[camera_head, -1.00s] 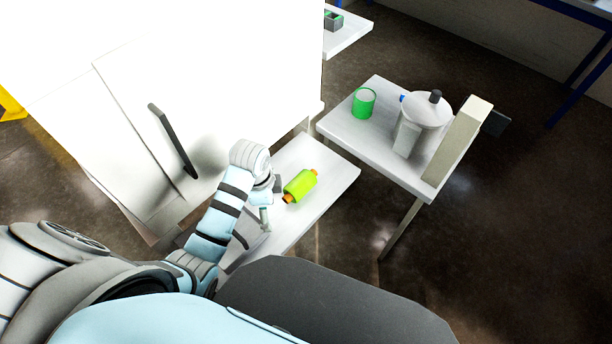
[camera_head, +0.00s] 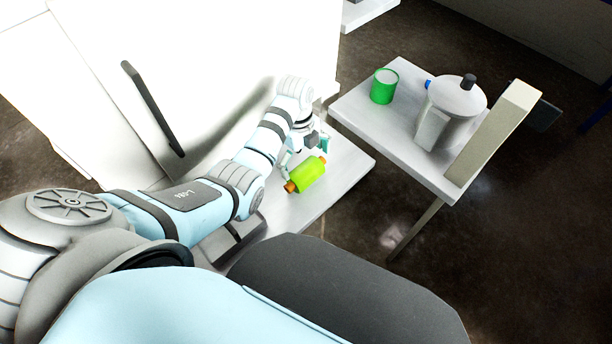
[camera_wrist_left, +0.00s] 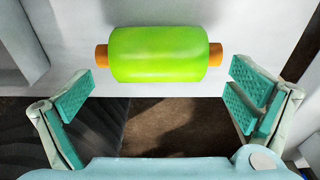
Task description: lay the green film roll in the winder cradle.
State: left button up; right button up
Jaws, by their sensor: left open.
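The green film roll (camera_head: 310,175) lies on a low white table (camera_head: 345,177). It is a bright green cylinder with orange core ends. My left gripper (camera_head: 305,150) is open beside the roll, on its far side in the head view. In the left wrist view, the roll (camera_wrist_left: 160,54) lies across the picture just beyond the open teal-padded fingers (camera_wrist_left: 160,92), and nothing is between them. I cannot make out the winder cradle for sure; a grey block (camera_head: 228,240) behind my left forearm is partly hidden. My right gripper is not in view.
A white cabinet with a dark handle (camera_head: 152,108) stands close on the left of my arm. A second table (camera_head: 352,103) at the right holds a green cup (camera_head: 384,87), a lidded pale vessel (camera_head: 452,110) and a beige upright panel (camera_head: 492,135). Dark floor is open beyond.

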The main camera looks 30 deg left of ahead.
pick_arm(q)
jog(key=shift+s+d+f, duration=0.1)
jog(key=shift+f, duration=0.8)
jog(key=shift+r, duration=0.1)
jog(key=shift+c, duration=0.6)
jog(key=shift+r, duration=0.1)
jog(key=c, duration=1.4)
